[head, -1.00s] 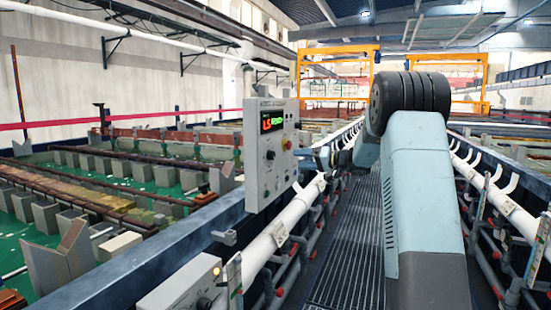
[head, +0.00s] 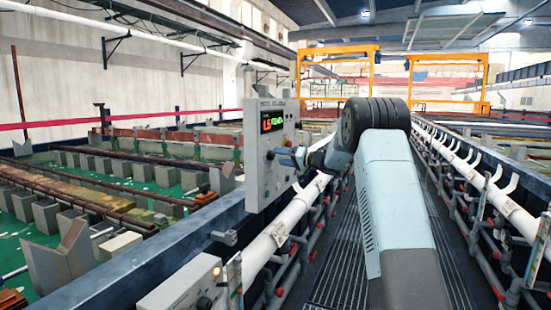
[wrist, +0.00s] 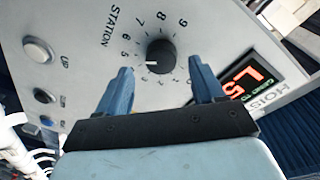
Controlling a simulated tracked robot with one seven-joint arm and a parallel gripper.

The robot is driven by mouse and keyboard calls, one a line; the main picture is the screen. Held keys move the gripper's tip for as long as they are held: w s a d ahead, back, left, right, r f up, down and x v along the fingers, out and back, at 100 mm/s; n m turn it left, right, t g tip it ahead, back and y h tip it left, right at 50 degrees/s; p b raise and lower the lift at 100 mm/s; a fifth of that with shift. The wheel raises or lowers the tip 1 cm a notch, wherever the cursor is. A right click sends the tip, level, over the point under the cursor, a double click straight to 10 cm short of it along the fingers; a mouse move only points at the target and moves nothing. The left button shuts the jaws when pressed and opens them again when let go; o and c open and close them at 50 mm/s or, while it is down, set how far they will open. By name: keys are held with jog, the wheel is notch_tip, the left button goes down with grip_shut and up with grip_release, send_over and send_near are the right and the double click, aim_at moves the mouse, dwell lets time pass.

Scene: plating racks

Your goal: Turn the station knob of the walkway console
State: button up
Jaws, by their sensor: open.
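The walkway console (head: 256,185) is a grey upright panel left of the walkway in the head view, with a lit red and green display. In the wrist view its station knob (wrist: 161,54) is round and black with a white pointer mark, inside a ring of numbers beside the word STATION. The mark points to the left of the picture, near the 5. My gripper (wrist: 157,78) is open, with its two blue fingers either side of and just short of the knob. In the head view my gripper (head: 283,154) is at the console's face, and the knob is hidden or too small to tell.
Below the display (wrist: 250,84), the console face (wrist: 85,20) also carries a white button (wrist: 38,50) and smaller dark buttons. A white pipe (head: 290,218) and a railing run beneath the console. The grated walkway (head: 335,240) is clear ahead.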

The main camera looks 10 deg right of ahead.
aim_at(271, 155)
jog(key=shift+x, duration=1.35)
jog(key=c, duration=1)
